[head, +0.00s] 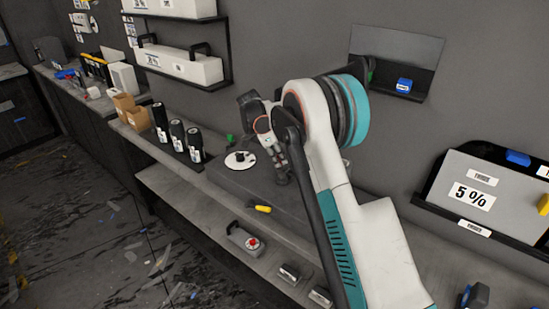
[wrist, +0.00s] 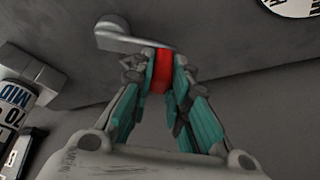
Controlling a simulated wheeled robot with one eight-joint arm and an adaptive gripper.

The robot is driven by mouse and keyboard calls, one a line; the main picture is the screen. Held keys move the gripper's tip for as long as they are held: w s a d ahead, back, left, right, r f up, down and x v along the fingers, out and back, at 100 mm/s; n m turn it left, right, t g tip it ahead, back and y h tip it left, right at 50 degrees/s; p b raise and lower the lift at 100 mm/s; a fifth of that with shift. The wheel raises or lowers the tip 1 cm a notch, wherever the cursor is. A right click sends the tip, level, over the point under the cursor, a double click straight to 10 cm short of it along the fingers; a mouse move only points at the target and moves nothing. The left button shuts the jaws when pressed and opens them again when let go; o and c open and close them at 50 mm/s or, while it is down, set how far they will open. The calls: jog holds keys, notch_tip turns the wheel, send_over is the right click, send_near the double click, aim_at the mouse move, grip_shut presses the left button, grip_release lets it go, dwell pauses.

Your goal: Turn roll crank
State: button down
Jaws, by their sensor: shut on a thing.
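The crank shows in the wrist view as a grey metal arm (wrist: 130,40) with a rounded end, fixed at a dark grey surface. Its red handle (wrist: 160,72) lies between the two teal fingers of my gripper (wrist: 162,64), which is shut on it. In the head view my gripper (head: 284,172) is low over the dark grey box (head: 240,183) on the bench. The crank cannot be made out there; my arm covers much of that area.
A white disc (head: 240,160) lies on the box's left part. A "5 %" panel (head: 480,190) is at right.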

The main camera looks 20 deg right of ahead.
jog(key=shift+d+m+g, duration=0.4)
jog(key=shift+d+m, duration=0.15)
jog(key=shift+m, duration=0.45)
jog(key=c, duration=1.5)
grip_release()
jog(key=shift+r, duration=0.1)
jog(key=v, duration=1.1)
jog(key=shift+a+r, duration=0.15)
jog(key=shift+r, duration=0.2)
